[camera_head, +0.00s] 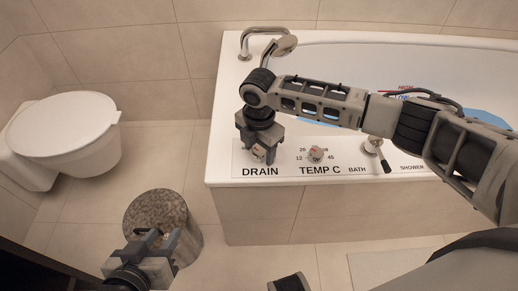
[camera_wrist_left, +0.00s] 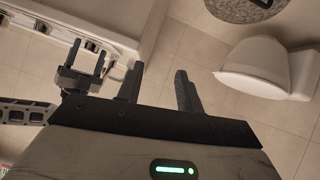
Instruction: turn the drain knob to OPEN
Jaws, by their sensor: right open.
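The DRAIN label (camera_head: 260,171) is printed on the white control panel at the near edge of the bathtub. My right gripper (camera_head: 259,153) points down just above this label, at the drain knob's place. A small pale patch shows between its fingers; the knob itself is mostly hidden, and I cannot tell its setting or whether the fingers touch it. The right gripper's fingers also show apart in the left wrist view (camera_wrist_left: 86,58). My left gripper (camera_head: 157,240) is low at the left, away from the panel; its two fingers stand apart and empty in the left wrist view (camera_wrist_left: 158,85).
The temperature dial (camera_head: 316,154) and the bath/shower lever (camera_head: 374,148) sit to the right on the panel. A faucet (camera_head: 275,45) stands behind my right arm. A round stone-topped stool (camera_head: 155,208) is beside my left gripper, and a toilet (camera_head: 65,125) stands further left.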

